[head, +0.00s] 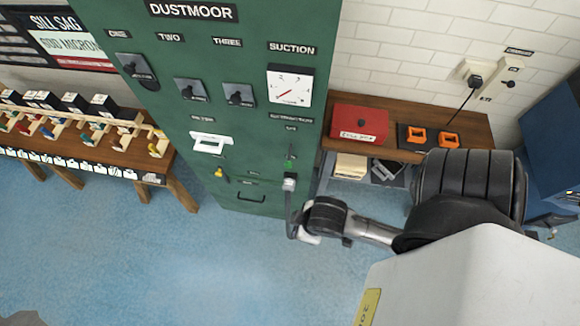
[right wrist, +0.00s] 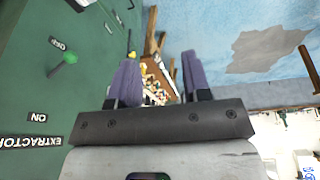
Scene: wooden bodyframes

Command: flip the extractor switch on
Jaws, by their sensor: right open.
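The extractor switch is a lever with a green ball knob (right wrist: 68,57) on the green cabinet front. In the right wrist view the knob is beside the OFF label (right wrist: 57,44), away from the ON label (right wrist: 38,117) and the upside-down EXTRACTOR label (right wrist: 28,142). In the head view the green knob (head: 289,163) is small, below the suction dial. My right gripper (right wrist: 158,68) is open and empty. Its two purple fingers are beside the cabinet face, to the right of the lever and apart from it. Its fingertips are hard to make out in the head view. My left gripper is not in view.
The green cabinet (head: 215,100) carries several knobs, a suction dial (head: 291,86) and a handle (head: 250,198). A wooden bench (head: 477,126) with a red box (head: 360,124) stands right of it. Another table (head: 130,160) stands left. The blue floor in front is mostly clear.

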